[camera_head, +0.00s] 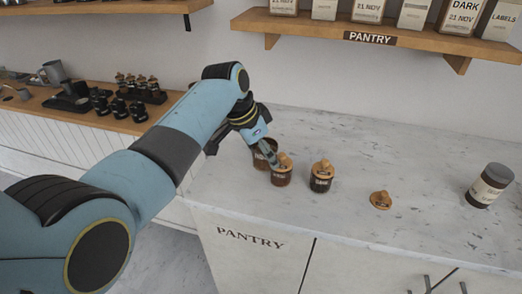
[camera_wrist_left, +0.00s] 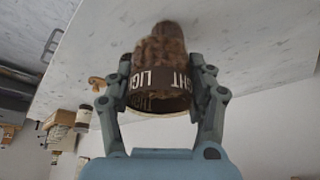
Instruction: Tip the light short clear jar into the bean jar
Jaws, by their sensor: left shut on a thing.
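My left gripper (camera_head: 268,152) is shut on the short clear light jar (camera_wrist_left: 158,84), its two fingers on either side of the jar in the left wrist view. That view is upside down, with the counter at the top, and the jar looks turned mouth down. Brown beans (camera_wrist_left: 160,48) show in it, and a narrow brown shape (camera_wrist_left: 174,31) lies beyond them; I cannot tell if it is falling beans. In the head view a brown jar (camera_head: 261,158) shows partly behind the fingers. I cannot tell whether it is the held jar or the bean jar. My right gripper is not in view.
Two dark jars with wooden lids, one close to the gripper (camera_head: 281,176) and one to its right (camera_head: 321,180), stand on the marble counter (camera_head: 410,165). A loose wooden lid (camera_head: 381,200) and a grey-lidded jar (camera_head: 489,187) are farther right. The pantry shelf (camera_head: 380,36) hangs above.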

